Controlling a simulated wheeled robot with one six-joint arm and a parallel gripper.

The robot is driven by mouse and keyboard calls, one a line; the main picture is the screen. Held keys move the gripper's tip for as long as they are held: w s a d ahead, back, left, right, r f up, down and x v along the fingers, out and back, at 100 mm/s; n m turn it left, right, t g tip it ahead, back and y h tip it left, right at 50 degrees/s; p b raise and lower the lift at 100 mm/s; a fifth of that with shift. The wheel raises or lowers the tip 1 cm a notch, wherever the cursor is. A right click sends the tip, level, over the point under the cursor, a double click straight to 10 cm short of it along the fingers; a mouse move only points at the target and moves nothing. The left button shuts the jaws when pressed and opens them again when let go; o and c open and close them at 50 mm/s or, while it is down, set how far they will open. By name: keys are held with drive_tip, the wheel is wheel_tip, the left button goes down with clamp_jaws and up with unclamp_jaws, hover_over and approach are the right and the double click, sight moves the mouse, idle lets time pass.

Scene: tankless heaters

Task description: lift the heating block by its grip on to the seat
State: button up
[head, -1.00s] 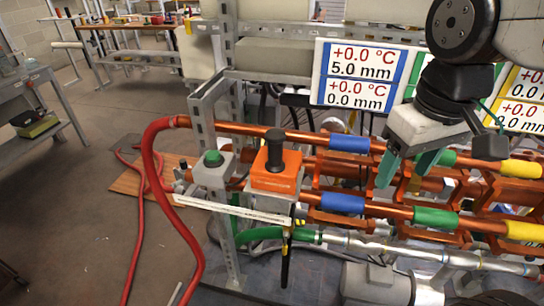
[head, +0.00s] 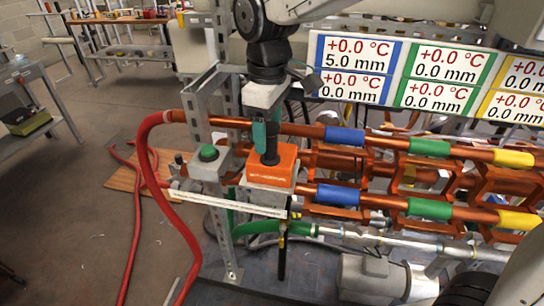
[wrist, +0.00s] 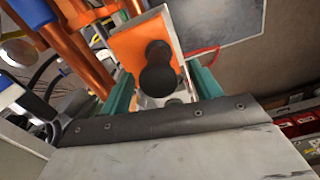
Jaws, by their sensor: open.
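The heating block (head: 274,164) is an orange block with an upright black grip (head: 271,158). It sits on a pale stand at the left end of the copper pipes. My gripper (head: 266,145) points down right over the block, its teal fingers open and overlapping the grip. In the wrist view, the black grip (wrist: 158,72) stands between the open fingers of my gripper (wrist: 163,88), with the orange face (wrist: 127,52) of the block beyond. I cannot tell whether the fingers touch the grip. Which of the copper brackets (head: 334,160) is the seat is unclear.
A green button box (head: 208,153) stands left of the block, and a red hose (head: 161,190) loops past it. Copper pipes with blue (head: 344,136), green and yellow bands run right. Readout panels (head: 355,71) stand behind. A pale ruler-like bar (head: 225,204) lies in front.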

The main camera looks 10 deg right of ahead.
sight(269, 140)
wheel_tip(269, 140, down, 3)
drive_tip(key=shift+f, duration=0.2)
drive_tip(key=shift+c, duration=0.3)
clamp_jaws()
drive_tip(key=shift+r, duration=0.2)
